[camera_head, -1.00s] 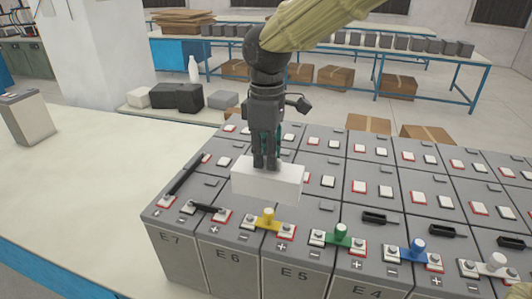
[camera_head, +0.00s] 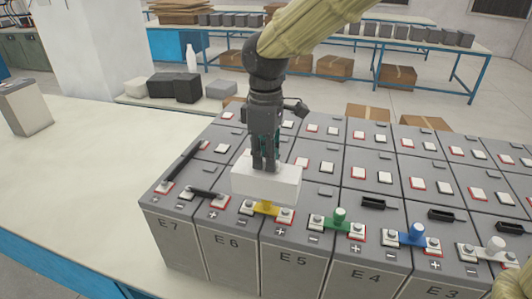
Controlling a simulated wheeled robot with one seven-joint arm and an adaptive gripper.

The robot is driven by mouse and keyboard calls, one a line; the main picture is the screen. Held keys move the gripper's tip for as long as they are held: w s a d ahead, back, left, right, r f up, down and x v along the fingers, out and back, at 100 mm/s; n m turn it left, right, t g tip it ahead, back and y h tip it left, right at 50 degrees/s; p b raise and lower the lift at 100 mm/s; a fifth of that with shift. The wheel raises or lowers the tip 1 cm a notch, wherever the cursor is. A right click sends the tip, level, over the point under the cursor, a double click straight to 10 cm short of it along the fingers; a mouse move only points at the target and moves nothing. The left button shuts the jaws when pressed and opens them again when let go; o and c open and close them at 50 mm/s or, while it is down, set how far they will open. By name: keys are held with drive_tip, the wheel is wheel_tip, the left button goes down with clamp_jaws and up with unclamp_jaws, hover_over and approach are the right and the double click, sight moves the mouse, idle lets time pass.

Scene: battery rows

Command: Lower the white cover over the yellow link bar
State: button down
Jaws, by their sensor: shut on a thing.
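My gripper (camera_head: 265,165) points down and is shut on the top of the white cover (camera_head: 265,184), a box-like block. The cover is held level above the front row of batteries, just behind and above the yellow link bar (camera_head: 266,209). In this view the cover's lower edge overlaps the top of the yellow knob. The yellow bar's ends on the terminals of E6 and E5 stay visible. I cannot tell whether cover and bar touch.
Green (camera_head: 338,219), blue (camera_head: 415,236) and white (camera_head: 493,247) link bars stand to the right along the front row. Black bars (camera_head: 185,163) lie on the left. Several black covers (camera_head: 371,203) lie on the batteries behind. The pale table (camera_head: 85,170) at left is largely clear.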

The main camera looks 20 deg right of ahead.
drive_tip(key=shift+f+b, duration=1.35)
drive_tip(key=shift+f, duration=2.5)
drive_tip(key=c, duration=1.4)
unclamp_jaws()
drive_tip(key=shift+o, duration=0.2)
